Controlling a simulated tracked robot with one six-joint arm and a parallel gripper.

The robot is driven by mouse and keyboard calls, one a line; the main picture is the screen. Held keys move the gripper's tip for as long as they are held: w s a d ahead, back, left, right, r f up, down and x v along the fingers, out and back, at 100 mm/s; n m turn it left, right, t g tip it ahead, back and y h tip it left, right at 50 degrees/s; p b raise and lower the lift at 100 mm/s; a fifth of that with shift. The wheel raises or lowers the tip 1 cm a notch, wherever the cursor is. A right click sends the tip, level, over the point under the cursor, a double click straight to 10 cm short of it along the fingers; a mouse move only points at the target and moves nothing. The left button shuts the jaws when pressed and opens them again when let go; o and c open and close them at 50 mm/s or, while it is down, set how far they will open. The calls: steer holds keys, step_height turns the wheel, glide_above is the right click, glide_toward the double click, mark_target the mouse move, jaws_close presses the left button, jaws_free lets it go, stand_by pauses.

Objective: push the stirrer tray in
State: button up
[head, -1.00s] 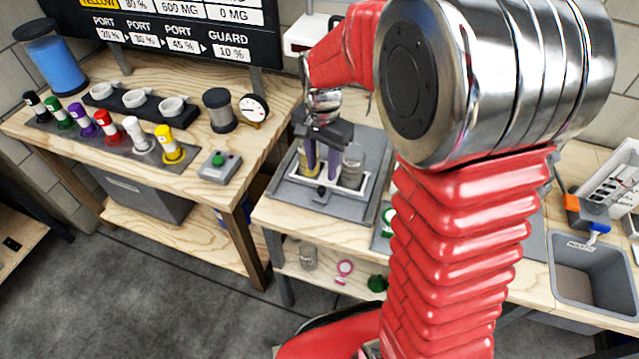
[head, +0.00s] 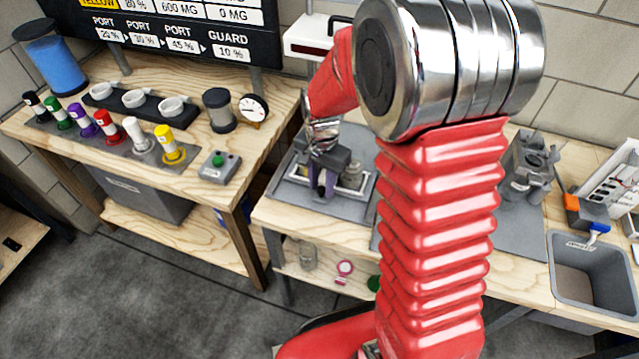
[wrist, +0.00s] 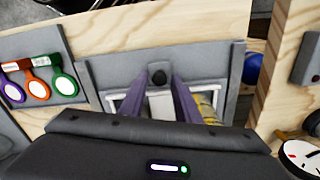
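The stirrer tray (head: 357,184) is a white-edged frame on a grey base plate (head: 283,190) at the near-left part of the right bench. It holds a clear jar (head: 351,174) and a yellowish one (wrist: 207,106). My gripper (head: 322,192) is low over the tray, pointing down. In the wrist view its two purple fingers (wrist: 160,84) stand apart, with their tips close to the knob on either side. I cannot tell whether they touch it. The gripper body hides the rear of the tray.
My red arm covers the bench middle. A grey machine (head: 527,165) and a grey bin (head: 592,270) stand to the right. The left bench holds coloured-cap cylinders (head: 130,133), a green-button box (head: 219,166) and a gauge (head: 253,108). A white box (head: 313,36) hangs behind.

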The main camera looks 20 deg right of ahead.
jaws_close()
steer(key=shift+w, duration=0.2)
stand_by(0.3)
